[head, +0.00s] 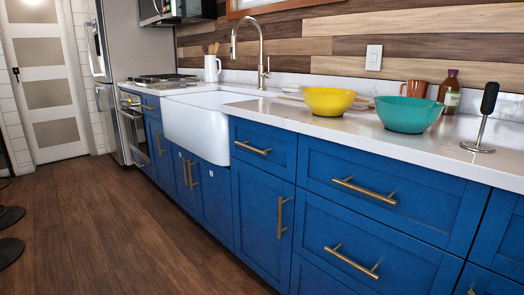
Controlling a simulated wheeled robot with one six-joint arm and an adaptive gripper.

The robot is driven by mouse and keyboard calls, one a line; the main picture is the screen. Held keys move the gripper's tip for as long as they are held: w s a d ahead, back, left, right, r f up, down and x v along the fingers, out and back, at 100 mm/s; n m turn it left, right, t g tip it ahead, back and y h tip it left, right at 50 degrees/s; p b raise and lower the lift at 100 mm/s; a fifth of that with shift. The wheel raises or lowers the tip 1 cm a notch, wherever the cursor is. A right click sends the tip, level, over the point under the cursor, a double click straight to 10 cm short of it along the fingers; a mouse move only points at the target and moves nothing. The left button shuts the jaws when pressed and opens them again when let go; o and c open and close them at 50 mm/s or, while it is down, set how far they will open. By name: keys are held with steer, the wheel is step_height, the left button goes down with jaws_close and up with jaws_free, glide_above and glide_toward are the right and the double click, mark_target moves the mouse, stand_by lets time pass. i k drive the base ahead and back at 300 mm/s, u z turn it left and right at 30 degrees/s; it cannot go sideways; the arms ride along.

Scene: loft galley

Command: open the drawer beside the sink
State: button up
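The white farmhouse sink (196,130) is set into a run of blue cabinets, with a brass faucet (262,50) behind it. Directly right of the sink is a small blue drawer (282,140) with a horizontal brass bar handle (253,148). Its front looks flush with the cabinet, so it appears shut. Left of the sink is another narrow blue drawer (151,111), also apparently shut. My gripper does not show in this view.
Below the right drawer is a blue door (262,210). Further right is a wide drawer (395,195). Dark round bases (10,217) stand left; the wooden floor (110,225) is clear.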

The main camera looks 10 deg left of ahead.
mark_target(271, 149)
steer(key=z, duration=0.3)
steer(key=k, duration=0.35)
steer(key=u, duration=1.3)
steer(key=i, duration=0.95)
steer(key=z, duration=0.35)
